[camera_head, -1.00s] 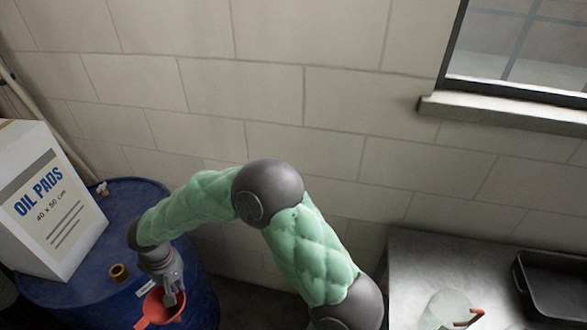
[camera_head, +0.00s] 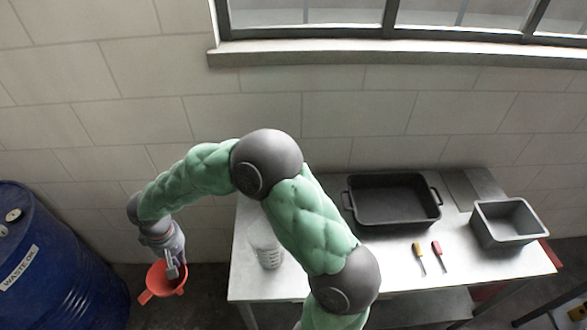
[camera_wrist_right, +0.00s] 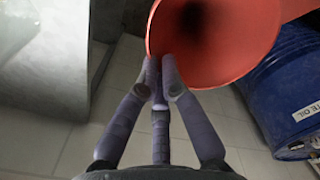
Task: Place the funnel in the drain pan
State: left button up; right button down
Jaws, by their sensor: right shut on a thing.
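My right gripper (camera_head: 173,270) is shut on the rim of the red-orange funnel (camera_head: 160,286). It holds the funnel in the air between the drum and the table, left of the table. In the right wrist view the fingers (camera_wrist_right: 163,78) grip the rim of the funnel (camera_wrist_right: 215,35), and I see into its wide mouth. The black two-handled pan (camera_head: 392,196), which looks like the drain pan, lies empty at the back middle of the table. My left gripper is not in view.
A blue waste oil drum (camera_head: 55,265) stands at the left. A window ledge (camera_head: 380,57) runs above.

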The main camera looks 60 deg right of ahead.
aim_at(388, 208)
jog(key=k+l+z, duration=0.15)
jog(key=k+l, duration=0.85)
jog(key=k, duration=0.15)
